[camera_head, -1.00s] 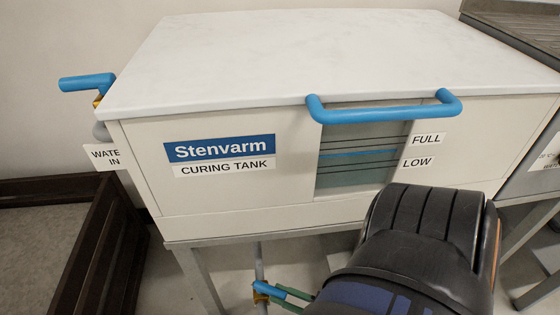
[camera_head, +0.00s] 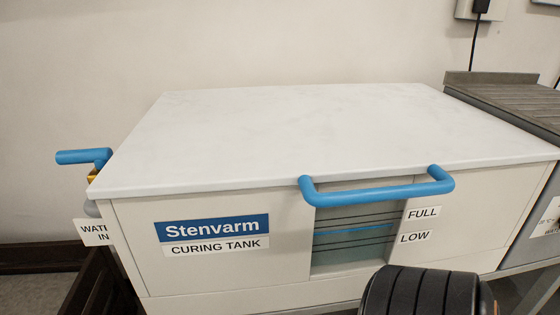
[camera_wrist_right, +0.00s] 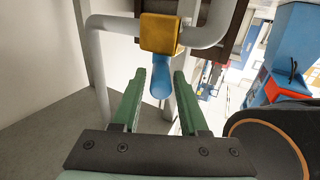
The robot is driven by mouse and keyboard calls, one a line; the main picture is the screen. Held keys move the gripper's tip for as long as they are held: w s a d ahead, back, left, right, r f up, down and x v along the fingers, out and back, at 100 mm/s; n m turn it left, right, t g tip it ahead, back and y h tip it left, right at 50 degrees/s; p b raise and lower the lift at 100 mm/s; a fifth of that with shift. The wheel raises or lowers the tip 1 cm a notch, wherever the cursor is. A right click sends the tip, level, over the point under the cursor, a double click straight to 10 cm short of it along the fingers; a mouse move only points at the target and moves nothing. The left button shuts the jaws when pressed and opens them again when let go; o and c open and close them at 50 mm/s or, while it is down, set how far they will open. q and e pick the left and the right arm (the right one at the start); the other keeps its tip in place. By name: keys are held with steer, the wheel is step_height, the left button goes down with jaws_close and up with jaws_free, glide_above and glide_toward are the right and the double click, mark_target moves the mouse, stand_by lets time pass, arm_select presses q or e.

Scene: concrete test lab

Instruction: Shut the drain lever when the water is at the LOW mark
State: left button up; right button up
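The curing tank (camera_head: 200,282) stands ahead with a window in its front. A blue water line (camera_head: 352,229) crosses the window among dark lines, at a height between the FULL label (camera_head: 423,212) and the LOW label (camera_head: 414,237). In the right wrist view the blue drain lever (camera_wrist_right: 161,84) hangs below a yellow valve body (camera_wrist_right: 160,35) on a grey pipe. My right gripper (camera_wrist_right: 169,75) is open, its green fingers on either side of the lever; contact cannot be told. The head view hides the lever. My left gripper is out of view.
A blue handle (camera_head: 380,194) runs along the tank lid's front edge. A blue water-inlet lever (camera_head: 83,157) sticks out at the tank's left. A dark wooden crate (camera_head: 100,288) lies at lower left. Another grey unit (camera_head: 520,200) stands close on the right.

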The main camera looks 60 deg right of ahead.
steer(key=shift+o, duration=1.1)
steer(key=v, duration=1.2)
steer(key=shift+s+b, duration=0.35)
steer(key=shift+b, duration=0.05)
steer(key=shift+d, duration=0.1)
